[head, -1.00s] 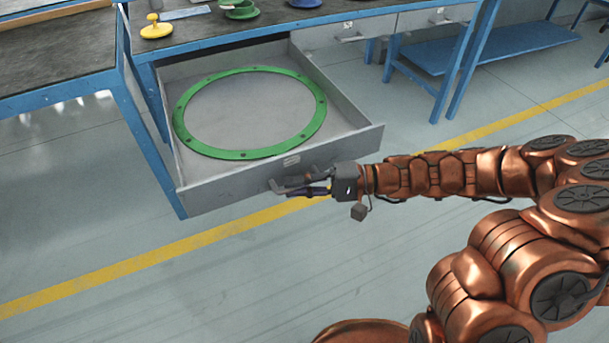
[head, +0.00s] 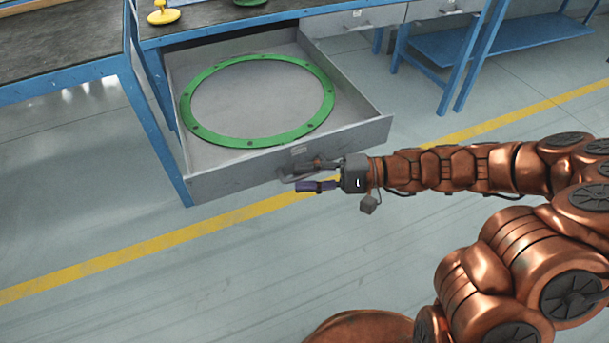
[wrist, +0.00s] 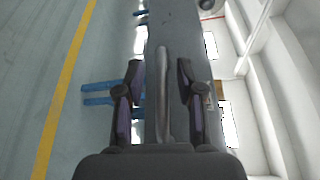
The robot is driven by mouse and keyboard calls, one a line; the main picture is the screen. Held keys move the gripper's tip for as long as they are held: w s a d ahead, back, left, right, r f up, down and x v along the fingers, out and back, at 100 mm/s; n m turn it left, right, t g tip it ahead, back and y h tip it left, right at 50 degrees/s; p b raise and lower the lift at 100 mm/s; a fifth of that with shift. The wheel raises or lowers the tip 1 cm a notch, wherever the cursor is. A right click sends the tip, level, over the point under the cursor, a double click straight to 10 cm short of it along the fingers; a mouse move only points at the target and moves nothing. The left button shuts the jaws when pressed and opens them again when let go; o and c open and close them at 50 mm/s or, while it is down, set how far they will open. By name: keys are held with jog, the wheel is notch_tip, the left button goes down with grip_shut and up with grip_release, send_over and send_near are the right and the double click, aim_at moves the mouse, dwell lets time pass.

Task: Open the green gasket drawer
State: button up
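The drawer (head: 240,180) stands pulled far out from under the bench. A large flat green gasket ring (head: 262,142) lies inside it.
The dark bench top (head: 225,17) carries a yellow knobbed part (head: 163,13) and a green dish (head: 250,2). More closed grey drawers (head: 355,20) are at the right. A blue low shelf (head: 500,45) stands beyond. The floor in front, with its yellow line (head: 130,256), is clear.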

jog(key=shift+d, duration=0.1)
jog(key=w+d, duration=0.1)
jog(key=d, duration=1)
jog(key=shift+d+r, duration=0.35)
jog(key=shift+r, duration=0.05)
jog(key=shift+w, duration=0.1)
jog(key=s+a+r+n+g+h+p, duration=0.3)
jog(key=s+r+h+p, duration=0.6)
jog(key=s+r+p, duration=0.7)
jog(key=s+d+r+m+t+h+p, duration=0.1)
jog(key=s+d+r+h+p, duration=0.2)
jog(key=d+r+p, duration=0.3)
jog(key=s+d+r+m+t+h+p, duration=0.1)
jog(key=s+d+r+t+h+p, duration=0.1)
jog(key=d+r+h+p, duration=0.3)
notch_tip(320, 180, up, 4)
jog(key=s+d+p, duration=0.1)
jog(key=p, duration=0.2)
jog(key=shift+s+r, duration=0.2)
jog(key=shift+s, duration=0.1)
